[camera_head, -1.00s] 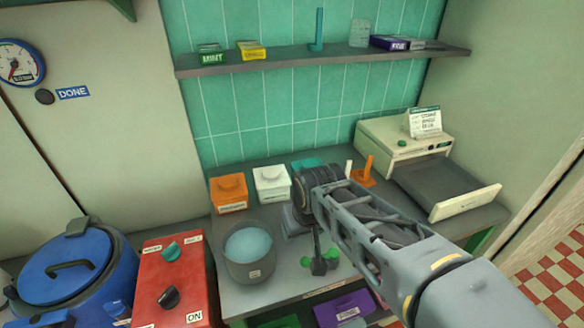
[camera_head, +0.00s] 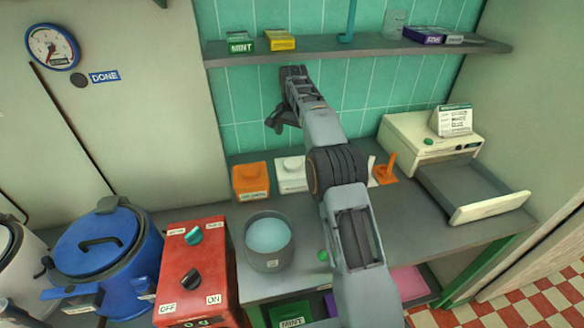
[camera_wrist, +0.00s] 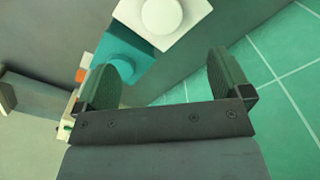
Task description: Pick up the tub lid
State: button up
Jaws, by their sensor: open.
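An orange tub (camera_head: 251,181) and a white tub (camera_head: 291,175) stand at the back of the counter, each with a knobbed lid. The white tub's lid (camera_wrist: 160,14) also shows at the top of the wrist view, with a teal tub (camera_wrist: 118,60) next to it. In the head view my arm hides the teal tub. Which lid the task means I cannot tell. My gripper (camera_head: 275,121) is open and empty, raised above the tubs in front of the tiled wall. In the wrist view its fingers (camera_wrist: 162,72) are spread wide with nothing between them.
A shelf (camera_head: 340,50) with small boxes runs above my gripper. A pot of blue liquid (camera_head: 268,242) stands in front of the tubs. A cream machine with an open tray (camera_head: 484,196) is at right; a red control box (camera_head: 192,275) and a blue pot (camera_head: 98,250) are at left.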

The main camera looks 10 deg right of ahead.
jog(key=b, duration=0.1)
send_over(293, 163)
notch_tip(293, 163, down, 7)
jog(key=shift+f, duration=2.8)
jog(key=c, duration=1)
jog(key=shift+r, duration=0.1)
